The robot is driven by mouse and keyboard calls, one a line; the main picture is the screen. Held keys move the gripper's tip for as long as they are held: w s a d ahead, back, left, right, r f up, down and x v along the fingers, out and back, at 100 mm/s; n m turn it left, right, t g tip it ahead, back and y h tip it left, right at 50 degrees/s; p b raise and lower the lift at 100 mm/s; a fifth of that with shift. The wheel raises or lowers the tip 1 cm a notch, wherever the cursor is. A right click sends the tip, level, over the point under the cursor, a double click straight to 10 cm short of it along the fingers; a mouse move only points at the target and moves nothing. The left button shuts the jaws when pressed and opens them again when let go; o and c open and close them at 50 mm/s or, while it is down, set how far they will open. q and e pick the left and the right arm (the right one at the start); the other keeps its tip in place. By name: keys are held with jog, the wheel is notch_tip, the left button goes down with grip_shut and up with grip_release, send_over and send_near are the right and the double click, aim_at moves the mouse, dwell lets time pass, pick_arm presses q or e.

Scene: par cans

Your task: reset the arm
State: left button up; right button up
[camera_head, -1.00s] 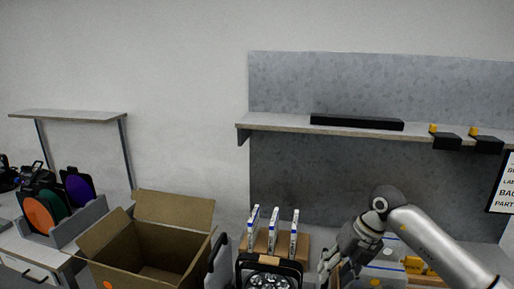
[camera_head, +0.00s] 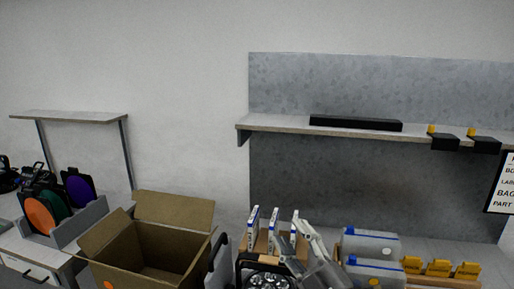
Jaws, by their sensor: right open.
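My right gripper (camera_head: 296,236) shows low in the head view, right of centre. Its fingers point up and are apart, with nothing seen between them. It overlaps the right side of the upright white-and-blue boxes (camera_head: 253,228) in the picture. A black par can (camera_head: 268,281) with a round, lensed face is just left of and below the gripper, cut off by the bottom edge. Whether the gripper touches any of these I cannot tell. Most of my right arm is out of the frame, and my left gripper does not show.
An open cardboard box (camera_head: 172,247) stands left of the par can. A rack with coloured discs (camera_head: 42,215) is at far left. A wall shelf (camera_head: 280,124) runs above.

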jog(key=s+d+f+m+g+h, duration=0.35)
jog(key=d+f+m+h, duration=0.3)
jog(key=f, duration=0.25)
jog(key=s+d+f+m+g+h, duration=0.3)
jog(key=s+d+f+m+h, duration=0.3)
jog(key=f, duration=0.4)
jog(key=s+f+m+g+y, duration=0.1)
jog(key=s+f+g, duration=0.45)
jog(key=s, duration=0.45)
jog(key=s+f+m+g+y, duration=0.1)
jog(key=s+f+g, duration=0.4)
jog(key=s, duration=0.4)
jog(key=s+f+b, duration=0.3)
jog(key=f+b, duration=0.1)
jog(key=f, duration=2.8)
jog(key=s+d+f+g+b, duration=0.1)
jog(key=s+d+f+b, duration=0.1)
jog(key=s+f, duration=1.4)
jog(key=shift+s+d+f+g, duration=0.3)
jog(key=shift+s+d+f, duration=0.15)
jog(key=shift+f, duration=0.3)
